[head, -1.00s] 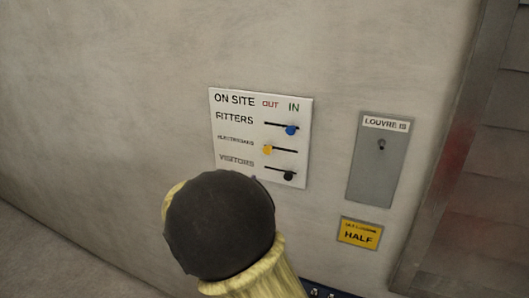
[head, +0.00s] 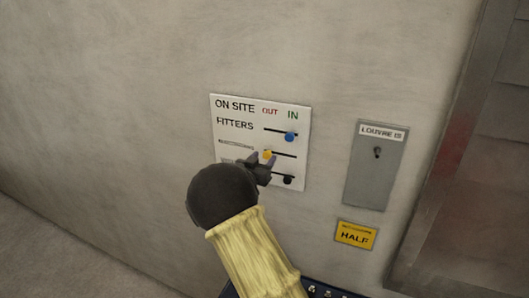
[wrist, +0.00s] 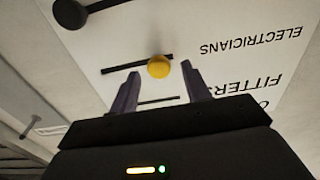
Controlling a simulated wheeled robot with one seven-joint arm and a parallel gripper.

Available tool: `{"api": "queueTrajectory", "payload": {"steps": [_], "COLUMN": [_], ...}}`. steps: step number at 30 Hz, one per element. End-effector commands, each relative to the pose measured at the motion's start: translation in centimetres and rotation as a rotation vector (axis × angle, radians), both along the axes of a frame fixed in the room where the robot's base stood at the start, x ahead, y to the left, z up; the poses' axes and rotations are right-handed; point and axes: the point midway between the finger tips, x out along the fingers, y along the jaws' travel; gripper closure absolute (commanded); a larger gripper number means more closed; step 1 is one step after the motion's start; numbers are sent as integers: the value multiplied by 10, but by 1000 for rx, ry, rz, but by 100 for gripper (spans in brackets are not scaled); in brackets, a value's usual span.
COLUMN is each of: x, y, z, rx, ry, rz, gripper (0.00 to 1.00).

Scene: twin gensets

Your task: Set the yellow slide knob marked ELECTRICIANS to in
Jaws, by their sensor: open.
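The white ON SITE board (head: 225,133) is on the wall, with OUT and IN columns. The yellow knob (head: 267,154) sits at the left, OUT end of its slot. In the wrist view, which is turned over, the yellow knob (wrist: 158,67) is at the slot end nearer the word ELECTRICIANS (wrist: 250,40). My gripper (head: 262,160) is open in front of the board. In the wrist view its fingertips lie on either side of the knob; I cannot tell whether they touch it. My gripper partly covers the lower labels in the head view.
The blue knob (head: 291,136) is above and the black knob (head: 287,180) below, both at the IN side. A grey LOUVRE panel (head: 374,180) and a yellow HALF sign (head: 356,235) are to the right. A dark blue thing with small fittings (head: 327,292) shows below.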

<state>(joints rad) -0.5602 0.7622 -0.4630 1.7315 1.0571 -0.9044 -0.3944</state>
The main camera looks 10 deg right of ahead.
Motion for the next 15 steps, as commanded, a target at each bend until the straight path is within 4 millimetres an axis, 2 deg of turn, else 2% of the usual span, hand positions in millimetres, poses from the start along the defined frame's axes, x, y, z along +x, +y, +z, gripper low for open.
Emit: {"api": "queueTrajectory", "payload": {"steps": [4,13,14,15], "x": [12,15,15,15], "y": [-9,-10,-10,-10], "z": [1,0,0,0], "rx": [-1,0,0,0], "ry": [1,0,0,0], "rz": [-1,1,1,1], "gripper": [52,52,54,62]}}
